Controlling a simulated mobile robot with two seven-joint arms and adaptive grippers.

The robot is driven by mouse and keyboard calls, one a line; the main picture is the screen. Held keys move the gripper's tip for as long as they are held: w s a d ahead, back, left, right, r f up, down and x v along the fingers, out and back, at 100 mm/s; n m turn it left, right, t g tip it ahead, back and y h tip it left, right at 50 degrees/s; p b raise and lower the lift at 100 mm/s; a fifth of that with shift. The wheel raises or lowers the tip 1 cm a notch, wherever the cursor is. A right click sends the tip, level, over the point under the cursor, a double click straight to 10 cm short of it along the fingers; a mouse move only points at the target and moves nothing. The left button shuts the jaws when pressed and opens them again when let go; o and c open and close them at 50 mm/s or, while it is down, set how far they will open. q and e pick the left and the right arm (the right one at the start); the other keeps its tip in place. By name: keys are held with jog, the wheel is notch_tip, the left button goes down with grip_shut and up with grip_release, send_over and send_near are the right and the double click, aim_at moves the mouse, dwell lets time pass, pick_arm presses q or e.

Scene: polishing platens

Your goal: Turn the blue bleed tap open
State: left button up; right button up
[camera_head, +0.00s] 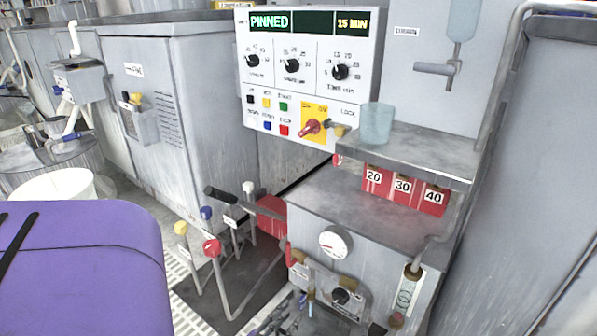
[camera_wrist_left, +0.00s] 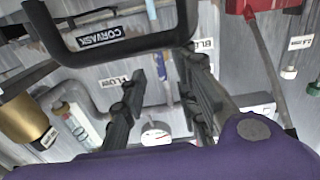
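In the left wrist view, a slim blue piece that looks like the bleed tap (camera_wrist_left: 161,72) stands between and beyond the fingertips, beside a partly hidden label starting "BL" (camera_wrist_left: 204,45). My left gripper (camera_wrist_left: 165,82) is open there, its two dark fingers apart on either side, with nothing visibly held. I cannot tell whether either finger touches the tap. In the head view, my left gripper (camera_head: 290,312) is small at the bottom edge, below the round gauge (camera_head: 335,242); the tap is hard to make out there. My right gripper is not in view.
A flow tube (camera_head: 408,290) stands right of the gauge. Several coloured-knob levers and a red box (camera_head: 271,214) stand to the left. In the wrist view, a dark bar (camera_wrist_left: 110,45) crosses near the fingers. The control panel (camera_head: 310,70) is above.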

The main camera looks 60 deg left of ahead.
pick_arm(q)
jog(key=v, duration=0.5)
jog(key=shift+s+d, duration=0.1)
jog(key=shift+s, duration=0.1)
dwell(0.3)
